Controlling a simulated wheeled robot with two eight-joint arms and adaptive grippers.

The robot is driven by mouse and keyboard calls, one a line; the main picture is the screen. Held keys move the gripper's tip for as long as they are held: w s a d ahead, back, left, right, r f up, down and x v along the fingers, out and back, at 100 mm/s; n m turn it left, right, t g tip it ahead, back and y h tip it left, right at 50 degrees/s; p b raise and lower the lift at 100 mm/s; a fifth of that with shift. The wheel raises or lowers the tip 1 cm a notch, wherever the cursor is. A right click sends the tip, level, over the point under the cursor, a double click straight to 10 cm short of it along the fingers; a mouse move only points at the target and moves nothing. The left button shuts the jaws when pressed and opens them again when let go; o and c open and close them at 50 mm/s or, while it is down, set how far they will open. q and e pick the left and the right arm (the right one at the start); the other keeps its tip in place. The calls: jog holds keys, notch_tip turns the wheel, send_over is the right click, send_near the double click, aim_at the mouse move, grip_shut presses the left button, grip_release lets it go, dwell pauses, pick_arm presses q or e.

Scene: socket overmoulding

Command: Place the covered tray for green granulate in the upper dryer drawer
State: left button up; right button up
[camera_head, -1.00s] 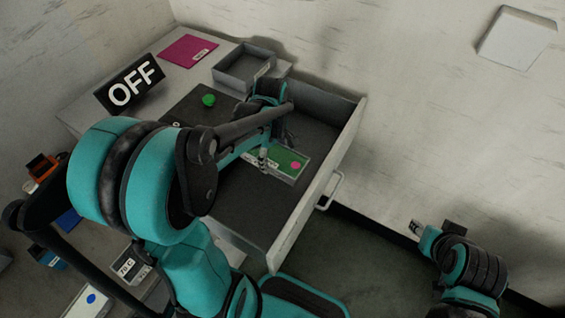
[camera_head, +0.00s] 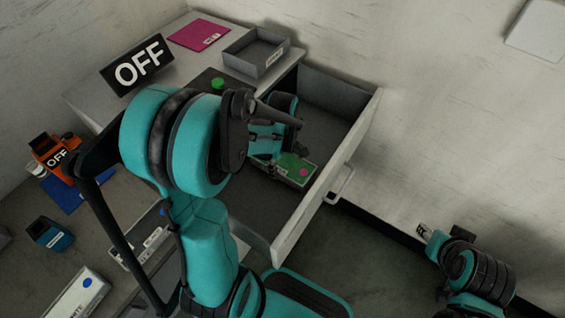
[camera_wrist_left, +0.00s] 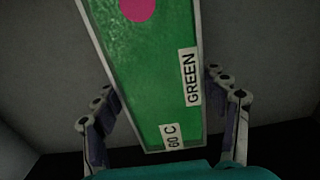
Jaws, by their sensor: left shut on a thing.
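The covered tray for green granulate (camera_head: 290,168) has a green lid with a pink dot. It is inside the open dryer drawer (camera_head: 255,204), near the drawer's front wall; I cannot tell whether it touches the floor. In the left wrist view the tray (camera_wrist_left: 150,75) carries labels reading "GREEN" and "60 C". My left gripper (camera_wrist_left: 165,115) is shut on the tray, one finger on each side. In the head view my left arm hides much of the gripper and part of the drawer. My right gripper (camera_head: 423,231) is at the lower right, away from the drawer; its jaws are unclear.
On the dryer top are an "OFF" sign (camera_head: 138,66), a magenta sheet (camera_head: 199,35), a green button (camera_head: 217,84) and an empty grey tray (camera_head: 256,51). Orange and blue devices (camera_head: 49,233) and a white box (camera_head: 76,298) stand at the left. Open floor lies right of the drawer.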

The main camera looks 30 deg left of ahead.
aim_at(283, 161)
pick_arm(q)
jog(key=shift+f, duration=0.15)
jog(key=o, duration=1.6)
notch_tip(283, 161, up, 12)
jog(key=p, duration=0.5)
jog(key=s+d+r+m+t, duration=0.2)
jog(key=m, duration=0.3)
jog(key=s+d+r+m+t, duration=0.2)
jog(key=s+d+m, duration=0.1)
jog(key=m, duration=0.3)
jog(key=s+d+r+m+t, duration=0.2)
jog(key=d+m+t, duration=0.1)
jog(key=m, duration=0.3)
jog(key=shift+s+r, duration=0.2)
jog(key=shift+s, duration=0.2)
